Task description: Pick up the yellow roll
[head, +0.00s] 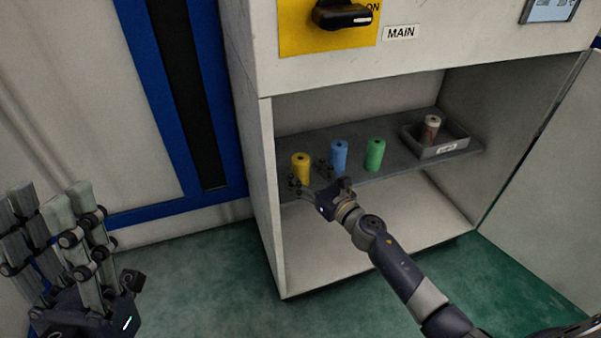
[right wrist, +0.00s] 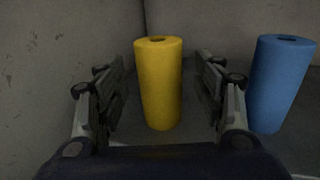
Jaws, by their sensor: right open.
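The yellow roll (head: 300,167) stands upright at the left end of a grey shelf (head: 400,164) inside the cabinet. In the right wrist view the yellow roll (right wrist: 158,84) is centred between the two fingers of my right gripper (right wrist: 160,100). That gripper is open, with a gap on each side of the roll. In the head view my right gripper (head: 311,182) is in front of the roll at shelf level. My left gripper (head: 65,222) is at the lower left, away from the cabinet, with its fingers apart and nothing visible between them.
A blue roll (head: 339,156) stands just right of the yellow one and also shows in the right wrist view (right wrist: 280,84). A green roll (head: 375,155) is farther right. A grey tray (head: 452,147) holds a brownish roll (head: 430,129). The cabinet's left wall (right wrist: 50,80) is close by.

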